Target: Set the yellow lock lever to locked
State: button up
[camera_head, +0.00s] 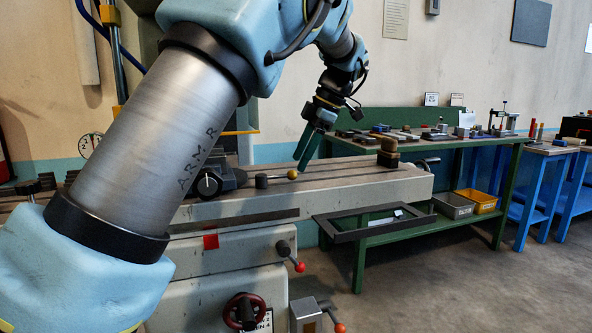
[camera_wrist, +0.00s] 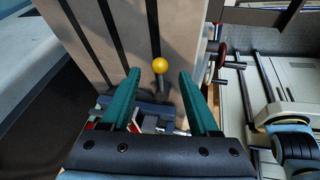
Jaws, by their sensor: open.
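The yellow lock lever has a round yellow knob (camera_head: 292,174) and a dark cylindrical hub (camera_head: 261,181) on the top of the grey machine table (camera_head: 350,180). In the head view the knob is to the right of the hub. In the wrist view the yellow knob (camera_wrist: 160,66) appears between the fingertips, with a dark stem below it. My gripper (camera_head: 300,168) has green fingers pointing down at the knob. In the wrist view my gripper (camera_wrist: 158,73) is open and its fingers are apart from the knob. I cannot tell the exact height gap.
A dark dial unit (camera_head: 210,183) stands on the table left of the hub. Red-knobbed handles (camera_head: 299,266) and a red handwheel (camera_head: 245,311) are on the machine front. A green bench (camera_head: 430,145) with several parts stands behind.

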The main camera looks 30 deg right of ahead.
jog(key=shift+x, duration=1.75)
grip_shut()
